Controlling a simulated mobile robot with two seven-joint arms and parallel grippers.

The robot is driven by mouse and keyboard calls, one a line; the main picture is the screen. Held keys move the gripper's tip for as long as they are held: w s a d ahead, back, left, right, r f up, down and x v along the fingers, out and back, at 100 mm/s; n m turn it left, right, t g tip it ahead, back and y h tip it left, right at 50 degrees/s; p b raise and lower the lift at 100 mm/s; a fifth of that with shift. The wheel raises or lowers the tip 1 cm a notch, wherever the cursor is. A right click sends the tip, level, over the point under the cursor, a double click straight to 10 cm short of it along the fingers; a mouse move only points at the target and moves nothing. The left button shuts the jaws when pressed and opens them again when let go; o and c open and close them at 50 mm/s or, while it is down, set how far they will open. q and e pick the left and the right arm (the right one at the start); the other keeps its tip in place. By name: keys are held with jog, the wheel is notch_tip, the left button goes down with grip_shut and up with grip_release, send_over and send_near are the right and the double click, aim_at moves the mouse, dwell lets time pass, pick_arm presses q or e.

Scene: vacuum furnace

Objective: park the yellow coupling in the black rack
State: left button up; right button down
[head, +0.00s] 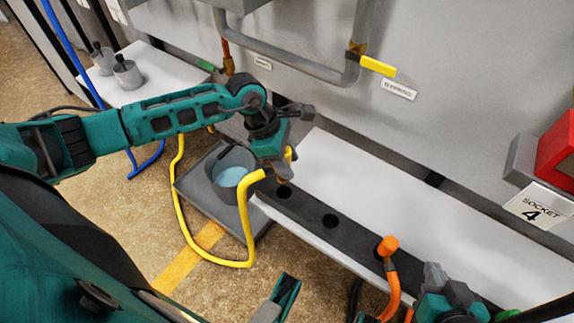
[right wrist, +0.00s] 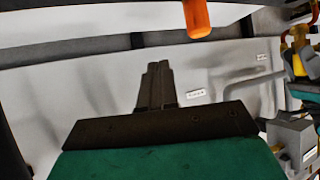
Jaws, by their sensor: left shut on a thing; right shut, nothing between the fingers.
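The yellow coupling (head: 289,154), on the end of a yellow hose, is in my left gripper (head: 279,168), which is shut on it and hides most of it. They are over the left end of the black rack (head: 306,206), close to its leftmost hole; I cannot tell if the coupling touches the rack. A middle hole (head: 330,221) is empty. An orange coupling (head: 388,246) stands upright in the rack further right and also shows in the right wrist view (right wrist: 197,18). My right gripper (head: 436,274) is shut and empty, right of the orange coupling; its fingers show in the right wrist view (right wrist: 155,86).
A white bench (head: 400,205) lies behind the rack. A bucket (head: 232,172) with pale blue liquid stands on a grey floor tray (head: 195,183). The yellow hose (head: 205,255) loops down to the floor. A pipe with a yellow valve handle (head: 378,66) runs along the wall.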

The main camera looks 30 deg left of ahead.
aim_at(287, 181)
pick_arm(q)
jog(key=shift+f+b, duration=0.5)
jog(key=shift+f, duration=0.25)
jog(key=shift+f+b, duration=0.65)
jog(key=shift+f, duration=0.15)
jog(key=shift+f+b, duration=0.5)
jog(key=shift+f, duration=0.15)
jog(key=shift+f+b, duration=0.5)
jog(key=shift+f, duration=0.1)
jog(key=shift+f+b, duration=0.3)
jog(key=shift+f, duration=0.15)
jog(key=shift+f+b, duration=0.35)
jog(key=shift+f, duration=1.25)
pick_arm(e)
jog(key=shift+w+a+f+y, duration=0.2)
jog(key=shift+a+f, duration=0.2)
jog(key=shift+f, duration=0.25)
jog(key=shift+w+a+f+y, duration=0.1)
jog(key=shift+a+f+y, duration=0.1)
jog(key=shift+a+f, duration=0.3)
